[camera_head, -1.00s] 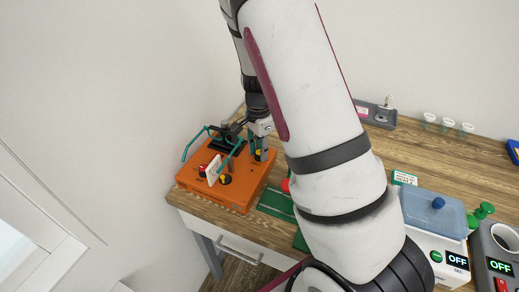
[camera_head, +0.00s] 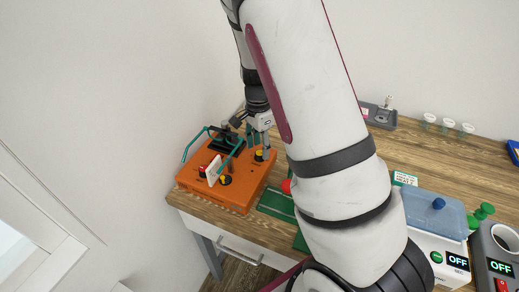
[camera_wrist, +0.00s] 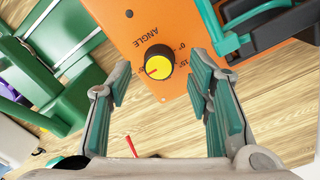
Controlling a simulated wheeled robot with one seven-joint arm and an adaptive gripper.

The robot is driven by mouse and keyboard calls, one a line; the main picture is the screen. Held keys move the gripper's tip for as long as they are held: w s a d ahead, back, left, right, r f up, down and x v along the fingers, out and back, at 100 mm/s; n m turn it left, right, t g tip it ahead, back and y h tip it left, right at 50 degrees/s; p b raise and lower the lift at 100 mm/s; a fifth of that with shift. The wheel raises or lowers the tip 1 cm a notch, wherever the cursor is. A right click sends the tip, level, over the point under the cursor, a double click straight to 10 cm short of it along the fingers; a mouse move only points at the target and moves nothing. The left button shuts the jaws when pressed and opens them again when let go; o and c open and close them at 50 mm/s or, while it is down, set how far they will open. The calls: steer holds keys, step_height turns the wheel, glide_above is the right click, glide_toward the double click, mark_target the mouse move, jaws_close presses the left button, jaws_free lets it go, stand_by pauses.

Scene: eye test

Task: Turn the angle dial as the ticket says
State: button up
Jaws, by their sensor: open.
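The angle dial (camera_wrist: 159,62) is a black knob with a yellow cap and a red pointer line, on an orange machine (camera_wrist: 130,28) marked ANGLE. The pointer lies toward the left in the wrist view; the scale marks are only partly legible. In the head view the dial (camera_head: 263,155) sits near the machine's right edge. My gripper (camera_wrist: 160,80) is open and empty, with one teal-padded finger on each side of the dial in the picture. In the head view my gripper (camera_head: 258,138) is just above the dial. A small green-and-white card (camera_head: 404,178) stands right of my arm; its text is too small to read.
Teal handles (camera_head: 192,145), a white plate (camera_head: 214,170) and a red button (camera_head: 202,171) are on the machine left of the dial. Green equipment (camera_wrist: 45,80) lies beside it. A blue-lidded device (camera_head: 435,210) is at right. My arm hides the table's middle.

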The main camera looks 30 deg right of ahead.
mark_target(258, 152)
step_height(258, 152, up, 10)
steer(key=shift+w, duration=0.15)
stand_by(0.6)
steer(key=s+a+r+n+t+y, duration=0.1)
steer(key=s+a+r+n, duration=0.3)
steer(key=r, duration=0.2)
steer(key=s+a+r+n+t, duration=0.1)
steer(key=s+a+r+n, duration=0.25)
steer(key=r, duration=0.25)
steer(key=s+a+r+n+t, duration=0.2)
steer(key=s+r+n, duration=0.1)
steer(key=s+n, duration=0.2)
steer(key=s+a+r+n+t+h, duration=0.1)
steer(key=s+a+r+n+t, duration=0.1)
steer(key=s+n, duration=0.3)
steer(key=s+a+r, duration=0.1)
steer(key=s, duration=0.2)
steer(key=shift+s+a, duration=0.15)
steer(key=shift+s, duration=0.25)
